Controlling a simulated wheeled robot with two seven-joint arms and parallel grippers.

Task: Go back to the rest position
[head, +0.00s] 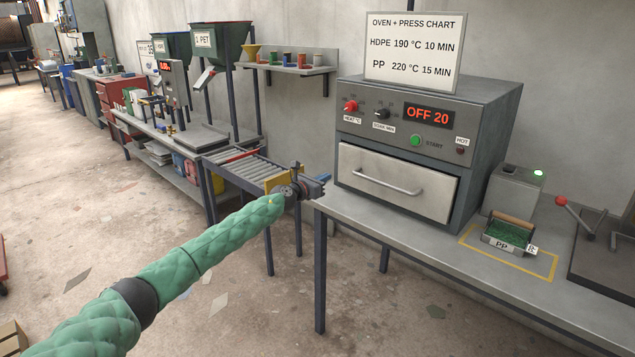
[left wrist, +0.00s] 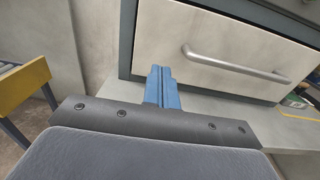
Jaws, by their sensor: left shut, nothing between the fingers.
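My left arm, in a green quilted sleeve, reaches in from the lower left of the head view. Its gripper (head: 325,178) is in front of the oven's lower left side, near the bench's left corner. In the left wrist view the blue fingers (left wrist: 162,88) are together with nothing between them. They point at the oven drawer (left wrist: 210,40), apart from its bar handle (left wrist: 235,65). The drawer (head: 395,182) is shut in the head view. My right gripper is in neither view.
The oven (head: 480,120) reads "OFF 20" and stands on a grey bench (head: 420,250). A tray of green PP pieces (head: 508,232) sits in a yellow outline at right. A roller conveyor (head: 250,168) with a yellow end stands left of the bench. Open floor lies in front.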

